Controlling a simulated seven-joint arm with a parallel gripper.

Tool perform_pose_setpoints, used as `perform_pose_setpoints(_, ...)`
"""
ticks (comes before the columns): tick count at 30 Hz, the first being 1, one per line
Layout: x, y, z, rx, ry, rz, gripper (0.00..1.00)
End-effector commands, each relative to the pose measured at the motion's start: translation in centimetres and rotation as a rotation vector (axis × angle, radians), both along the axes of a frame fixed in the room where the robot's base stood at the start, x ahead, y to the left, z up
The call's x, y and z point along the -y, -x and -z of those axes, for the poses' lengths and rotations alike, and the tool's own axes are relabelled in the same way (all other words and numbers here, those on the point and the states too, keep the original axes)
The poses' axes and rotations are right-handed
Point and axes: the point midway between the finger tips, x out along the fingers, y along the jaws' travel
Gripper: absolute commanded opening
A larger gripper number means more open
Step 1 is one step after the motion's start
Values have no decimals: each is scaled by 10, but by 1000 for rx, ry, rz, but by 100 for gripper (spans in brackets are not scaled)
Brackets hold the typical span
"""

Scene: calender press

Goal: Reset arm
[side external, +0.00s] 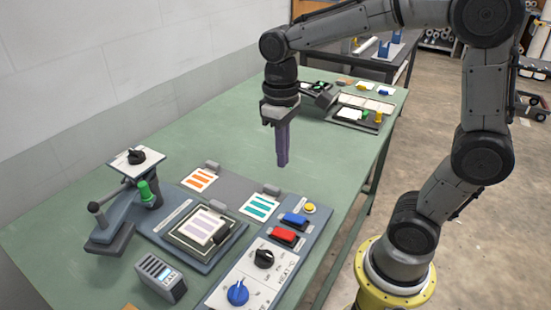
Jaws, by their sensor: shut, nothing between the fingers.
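My gripper (282,160) points straight down above the green table, with its purple fingers shut together and nothing between them. It hangs in the air behind the press station, apart from everything on the table. The press station (165,232) stands at the front left, with a grey lever arm (115,220) and a green knob (147,192). A sheet with pale purple stripes (203,225) lies on its dark-framed bed.
A card with orange stripes (200,180) and one with teal stripes (260,206) lie behind the bed. A control panel (228,270) has blue (294,219) and red (285,236) buttons and two dials. Another station (355,115) stands at the far end. The table's middle (215,130) is clear.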

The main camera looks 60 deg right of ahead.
Motion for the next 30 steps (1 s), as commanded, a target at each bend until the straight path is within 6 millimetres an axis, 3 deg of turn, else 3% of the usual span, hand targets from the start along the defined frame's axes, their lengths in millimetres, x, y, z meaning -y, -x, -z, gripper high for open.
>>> perform_pose_setpoints(4,-1,14,-26,90,1,-3,0)
perform_pose_setpoints(9,-3,64,-50,278,3,-6,0)
perform_pose_setpoints(15,-4,109,-42,463,1,-5,0)
perform_pose_setpoints(19,-4,120,-30,513,0,-2,0)
perform_pose_setpoints(23,-4,124,-19,506,0,0,22)
perform_pose_setpoints(30,-4,116,-43,406,1,-1,62)
